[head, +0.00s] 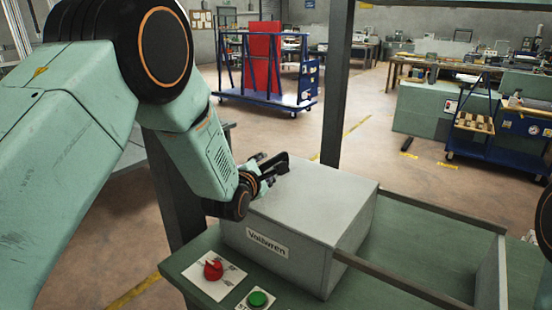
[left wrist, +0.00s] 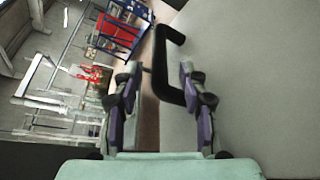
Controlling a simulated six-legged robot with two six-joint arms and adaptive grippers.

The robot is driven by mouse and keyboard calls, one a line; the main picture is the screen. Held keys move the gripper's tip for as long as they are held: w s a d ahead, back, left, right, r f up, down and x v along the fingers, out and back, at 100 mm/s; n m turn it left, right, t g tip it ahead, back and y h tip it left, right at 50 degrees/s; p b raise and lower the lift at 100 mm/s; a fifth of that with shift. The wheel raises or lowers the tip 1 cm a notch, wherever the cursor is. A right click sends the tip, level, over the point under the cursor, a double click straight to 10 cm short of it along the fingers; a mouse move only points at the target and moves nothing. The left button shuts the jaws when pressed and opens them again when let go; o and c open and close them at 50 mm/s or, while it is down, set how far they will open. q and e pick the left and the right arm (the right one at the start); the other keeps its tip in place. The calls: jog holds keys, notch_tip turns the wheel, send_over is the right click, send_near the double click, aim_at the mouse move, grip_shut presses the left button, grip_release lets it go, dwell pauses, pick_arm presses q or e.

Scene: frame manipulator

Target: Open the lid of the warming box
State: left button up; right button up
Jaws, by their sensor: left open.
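The warming box (head: 300,225) is a light grey box with a "Vorwärmen"-like label on its front. It stands on the green table, and its flat lid (head: 325,195) lies closed. A black U-shaped handle shows on the lid in the left wrist view (left wrist: 158,62). My left gripper (head: 264,170) is at the lid's far left edge. In the left wrist view its fingers (left wrist: 157,80) are spread, with part of the handle in the gap between them. The right finger overlaps the handle's lower part; I cannot tell whether they touch. My right gripper is out of view.
A red knob (head: 213,269) and a green button (head: 257,299) sit on the green table (head: 400,225) in front of the box. A dark upright post (head: 340,85) stands behind it. Dark rails run right from the box. A blue cart (head: 265,100) stands far behind.

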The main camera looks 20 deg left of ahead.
aim_at(271, 163)
pick_arm(q)
jog(key=shift+w+d, duration=0.15)
jog(key=shift+w, duration=0.25)
jog(key=shift+x, duration=3.25)
jog(key=shift+w+f, duration=0.1)
jog(key=shift+c, duration=0.5)
grip_shut()
